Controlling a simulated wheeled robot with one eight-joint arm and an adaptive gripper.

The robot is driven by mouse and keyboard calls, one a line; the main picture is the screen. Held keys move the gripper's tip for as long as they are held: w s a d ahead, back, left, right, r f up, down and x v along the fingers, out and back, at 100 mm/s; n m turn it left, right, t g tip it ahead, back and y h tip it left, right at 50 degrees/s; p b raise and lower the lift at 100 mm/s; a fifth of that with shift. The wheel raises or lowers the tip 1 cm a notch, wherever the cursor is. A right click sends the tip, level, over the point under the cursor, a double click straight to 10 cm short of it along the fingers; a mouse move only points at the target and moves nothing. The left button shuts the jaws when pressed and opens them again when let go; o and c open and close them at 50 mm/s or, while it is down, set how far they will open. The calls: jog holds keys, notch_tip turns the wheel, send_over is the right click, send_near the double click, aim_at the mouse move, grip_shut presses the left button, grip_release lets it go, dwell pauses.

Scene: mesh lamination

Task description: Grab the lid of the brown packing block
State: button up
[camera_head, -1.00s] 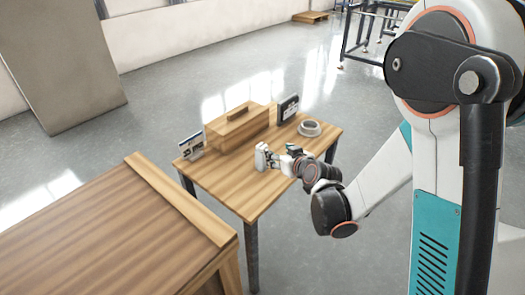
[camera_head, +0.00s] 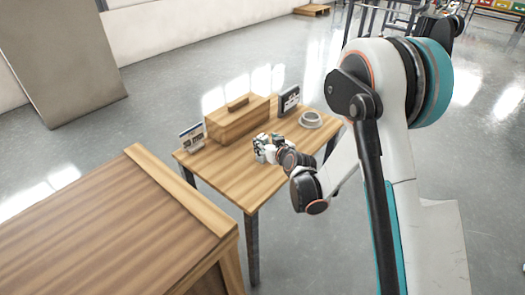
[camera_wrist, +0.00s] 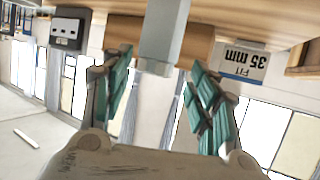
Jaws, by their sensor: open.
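The brown packing block (camera_head: 228,128) stands on the small wooden table, with its lid (camera_head: 250,104) on top. A small bar-shaped handle (camera_head: 238,103) sits on the lid. My gripper (camera_head: 261,148) is over the table, in front of the block on its near right side, and apart from the handle. In the wrist view, which looks upside down, my two teal fingers (camera_wrist: 162,100) are spread with nothing held between them. Brown wood (camera_wrist: 199,45), likely the block, shows beyond them, partly hidden by a pale grey bar that I cannot identify.
A white card (camera_head: 191,138) stands left of the block; the wrist view shows a "35 mm" card (camera_wrist: 240,63). A dark sign (camera_head: 289,101) and a round grey dish (camera_head: 311,120) are to its right. A larger wooden table (camera_head: 110,225) is at front left. The small table's front (camera_head: 238,190) is clear.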

aim_at(264, 141)
jog(key=b+x, duration=0.2)
jog(key=x, duration=0.2)
jog(key=shift+d+f, duration=0.1)
jog(key=shift+d, duration=0.1)
jog(key=shift+w+a+f, duration=0.1)
jog(key=shift+w+a, duration=0.15)
jog(key=shift+w, duration=0.25)
jog(key=shift+c, duration=0.6)
jog(key=c, duration=1.2)
